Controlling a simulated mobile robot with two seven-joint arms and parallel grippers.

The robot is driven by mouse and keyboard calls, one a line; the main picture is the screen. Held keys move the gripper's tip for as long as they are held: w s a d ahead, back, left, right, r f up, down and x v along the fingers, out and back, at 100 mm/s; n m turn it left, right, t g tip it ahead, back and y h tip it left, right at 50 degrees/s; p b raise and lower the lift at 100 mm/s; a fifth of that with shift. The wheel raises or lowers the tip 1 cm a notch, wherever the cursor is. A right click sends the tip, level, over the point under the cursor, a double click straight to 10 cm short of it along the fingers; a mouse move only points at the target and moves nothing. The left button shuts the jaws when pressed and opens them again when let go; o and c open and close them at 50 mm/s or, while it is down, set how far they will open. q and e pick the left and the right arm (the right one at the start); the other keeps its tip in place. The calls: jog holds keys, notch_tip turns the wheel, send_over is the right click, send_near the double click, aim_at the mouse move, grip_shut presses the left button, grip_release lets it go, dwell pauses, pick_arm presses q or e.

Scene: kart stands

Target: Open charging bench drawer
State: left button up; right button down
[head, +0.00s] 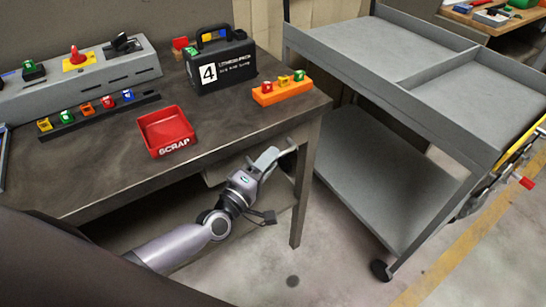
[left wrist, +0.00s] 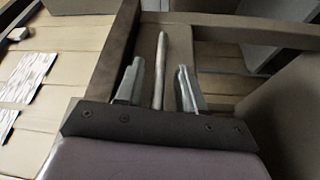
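The charging bench (head: 95,185) has a dark top, and its drawer (head: 216,176) shows in part beneath the top near the right leg. My left arm reaches under the front edge, and my left gripper (head: 268,165) is at the drawer front. In the left wrist view my left gripper (left wrist: 159,85) has its two fingers apart. A slim bar handle (left wrist: 160,62) stands between them, with a visible gap on each side. Most of the drawer is hidden by the benchtop and my arm, and I cannot tell how far out it is. My right gripper is not in view.
On the bench are a red scrap tray (head: 166,131), a black case marked 4 (head: 220,66), an orange block (head: 283,91) and a grey console (head: 80,80). A grey two-level cart (head: 390,185) stands close on the right. The floor in front is clear.

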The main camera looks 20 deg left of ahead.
pick_arm(q)
jog(key=shift+x, duration=0.9)
grip_shut()
